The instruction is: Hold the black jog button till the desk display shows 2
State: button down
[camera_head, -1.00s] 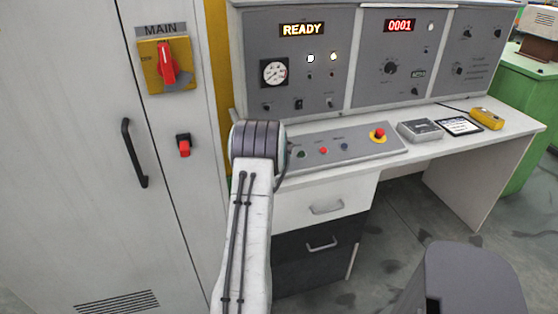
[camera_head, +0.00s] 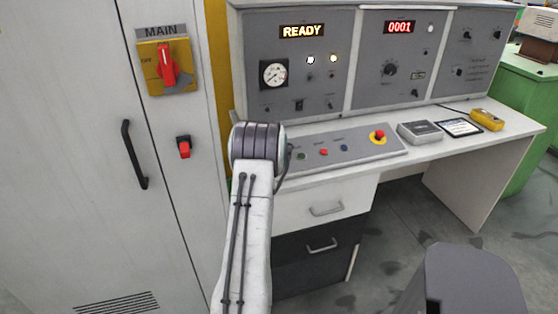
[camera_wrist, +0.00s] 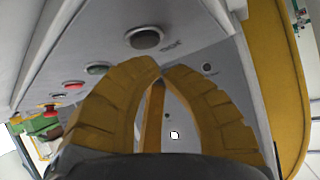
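The black jog button (camera_wrist: 145,38) shows whole in the wrist view, on the sloped grey desk panel (camera_head: 350,144). My gripper (camera_wrist: 161,70) has its two yellow-brown fingers together at the tips, with nothing seen between them. The tips appear just below the button in the picture and apart from it. In the head view my arm hides the gripper and the black button. The desk display (camera_head: 399,27) shows red digits 0001.
A green button (camera_wrist: 98,70) and a red button (camera_wrist: 73,85) sit beside the black one. A red emergency stop (camera_head: 378,134) is at the panel's right. A READY display (camera_head: 302,31) is lit. A grey box (camera_head: 420,132), a tablet (camera_head: 458,127) and a yellow device (camera_head: 486,119) lie on the desk.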

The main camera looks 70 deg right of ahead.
jog(key=shift+w+d+f+b, duration=0.15)
jog(key=shift+f+b, duration=0.75)
jog(key=shift+b, duration=0.4)
dwell(2.4)
jog(key=shift+r, duration=0.2)
dwell(0.3)
jog(key=shift+a+r, duration=0.2)
jog(key=shift+r, duration=0.45)
jog(key=shift+s+a+r+p, duration=0.15)
jog(key=shift+r+p, duration=0.05)
jog(key=shift+r, duration=0.45)
jog(key=shift+s+a+r+p, duration=0.1)
jog(key=shift+s+r+p, duration=0.1)
jog(key=shift+r, duration=0.4)
jog(key=shift+s+a+r+b, duration=0.15)
jog(key=shift+r+b, duration=0.25)
jog(key=shift+r, duration=0.2)
jog(key=shift+a+r+b, duration=0.15)
jog(key=shift+r+b, duration=0.25)
jog(key=shift+r, duration=0.15)
dwell(0.4)
